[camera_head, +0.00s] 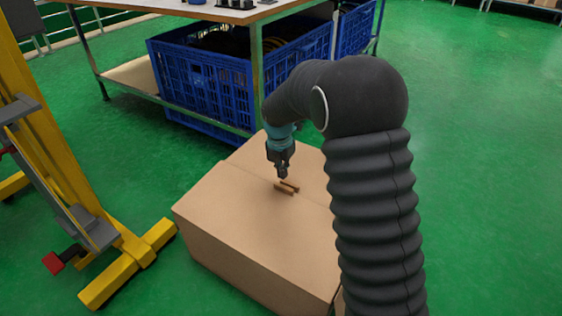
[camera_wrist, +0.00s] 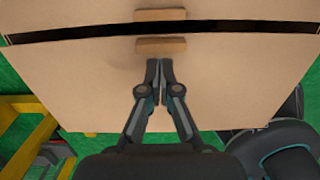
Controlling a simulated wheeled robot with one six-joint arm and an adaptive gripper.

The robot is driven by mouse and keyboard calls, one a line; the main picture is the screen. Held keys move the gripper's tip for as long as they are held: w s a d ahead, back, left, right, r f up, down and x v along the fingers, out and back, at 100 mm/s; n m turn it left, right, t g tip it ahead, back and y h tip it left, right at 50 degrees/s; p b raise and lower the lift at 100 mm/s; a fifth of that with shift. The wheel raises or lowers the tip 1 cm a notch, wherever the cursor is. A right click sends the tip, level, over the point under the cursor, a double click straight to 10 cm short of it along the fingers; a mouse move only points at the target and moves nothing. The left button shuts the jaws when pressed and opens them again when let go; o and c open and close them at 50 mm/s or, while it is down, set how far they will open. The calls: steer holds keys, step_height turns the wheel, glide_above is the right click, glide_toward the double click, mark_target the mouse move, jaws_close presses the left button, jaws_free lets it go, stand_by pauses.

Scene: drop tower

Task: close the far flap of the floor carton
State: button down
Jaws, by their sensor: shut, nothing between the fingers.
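The brown floor carton (camera_head: 245,222) stands on the green floor with both top flaps lying nearly flat. The far flap (camera_head: 262,155) also shows at the top of the wrist view (camera_wrist: 60,15). A narrow dark gap (camera_wrist: 90,32) separates it from the near flap (camera_wrist: 80,75). Each flap has a small brown tab beside the gap: the far tab (camera_wrist: 160,14) and the near tab (camera_wrist: 160,46). My gripper (camera_head: 282,175) is shut and empty. In the wrist view its fingertips (camera_wrist: 160,64) appear just short of the near tab; their height above the carton is unclear.
A yellow stand (camera_head: 130,255) with grey parts is left of the carton. A workbench (camera_head: 180,5) stands behind, with blue crates (camera_head: 205,85) beneath it, close to the carton's far side. Open green floor (camera_head: 480,150) lies to the right.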

mark_target(284, 186)
steer(key=shift+w+d+f, duration=0.15)
steer(key=shift+f, duration=1.75)
steer(key=shift+w+d+f+b, duration=0.15)
steer(key=shift+w+f+b, duration=0.1)
steer(key=shift+f, duration=0.6)
steer(key=shift+w+d+f+b, duration=0.1)
steer(key=shift+f+b, duration=0.15)
steer(key=shift+f, duration=0.55)
step_height(284, 186, up, 15)
steer(key=p, duration=0.4)
steer(key=shift+f, duration=0.2)
steer(key=shift+w, duration=0.1)
